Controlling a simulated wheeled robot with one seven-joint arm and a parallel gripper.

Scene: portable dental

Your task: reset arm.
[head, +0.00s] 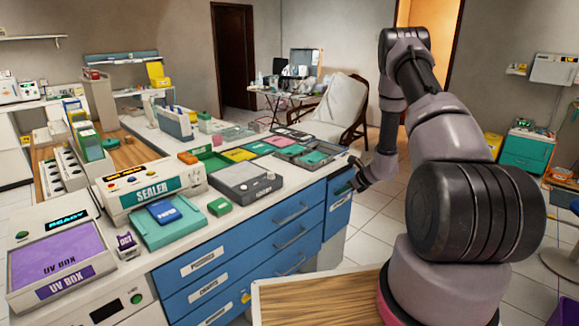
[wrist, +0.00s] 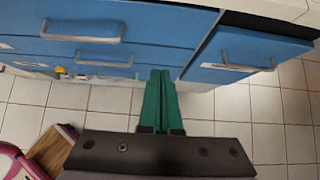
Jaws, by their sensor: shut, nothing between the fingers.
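My arm rises on the right of the head view and bends down to my gripper (head: 349,187), which hangs at the right end of the blue drawer cabinet (head: 255,250). In the wrist view my gripper's two green fingers (wrist: 161,72) lie side by side, shut and empty. They point toward the blue drawer fronts (wrist: 150,22) and overlap their lower edge in the picture. I cannot tell whether they touch the cabinet. A drawer at the right (wrist: 250,55) stands partly pulled out, with a dark gap behind its front.
The counter holds a sealer (head: 152,188), a UV box (head: 60,255), a grey box (head: 240,184) and several coloured trays. A wooden-topped surface (head: 315,300) lies in front of my arm. A reclining chair (head: 340,105) stands behind. Tiled floor (head: 375,225) is free right of the cabinet.

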